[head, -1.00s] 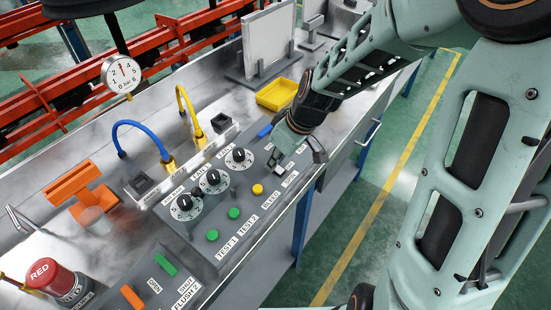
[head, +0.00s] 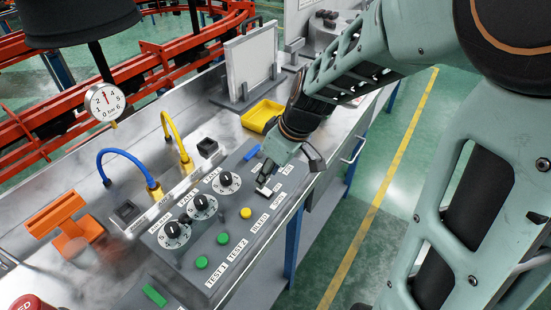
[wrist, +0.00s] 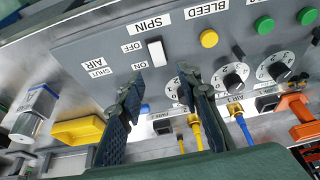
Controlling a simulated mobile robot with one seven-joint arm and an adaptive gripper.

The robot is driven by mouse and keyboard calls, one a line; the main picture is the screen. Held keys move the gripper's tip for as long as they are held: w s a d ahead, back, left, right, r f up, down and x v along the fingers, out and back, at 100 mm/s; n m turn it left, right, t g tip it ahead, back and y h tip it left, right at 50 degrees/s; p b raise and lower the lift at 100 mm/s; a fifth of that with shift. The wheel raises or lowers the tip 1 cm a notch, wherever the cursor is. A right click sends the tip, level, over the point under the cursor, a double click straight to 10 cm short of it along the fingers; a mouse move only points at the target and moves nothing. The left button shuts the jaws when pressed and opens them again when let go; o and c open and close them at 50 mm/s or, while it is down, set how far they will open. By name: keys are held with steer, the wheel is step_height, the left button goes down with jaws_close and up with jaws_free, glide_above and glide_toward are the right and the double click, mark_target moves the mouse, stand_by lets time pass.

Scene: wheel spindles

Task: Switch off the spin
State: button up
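The spin switch (wrist: 156,52) is a white rocker on the grey control panel, beside the OFF and ON labels and near the SPIN label (wrist: 151,24). I cannot tell which way it is tipped. In the head view the white switch (head: 264,190) shows just below my gripper (head: 289,170). In the wrist view, where the lettering is upside down, my gripper (wrist: 161,96) has its two dark fingers spread with nothing between them. The switch appears beyond the gap between the fingertips, with no contact visible.
A yellow button (wrist: 209,38), green buttons (wrist: 265,25) and dials (wrist: 234,76) sit beside the switch. A blue lever (head: 252,152) and yellow tray (head: 262,116) are near my gripper. Blue (head: 120,152) and yellow hoses stand behind the panel.

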steer(key=v, duration=0.7)
steer(key=shift+w, duration=0.1)
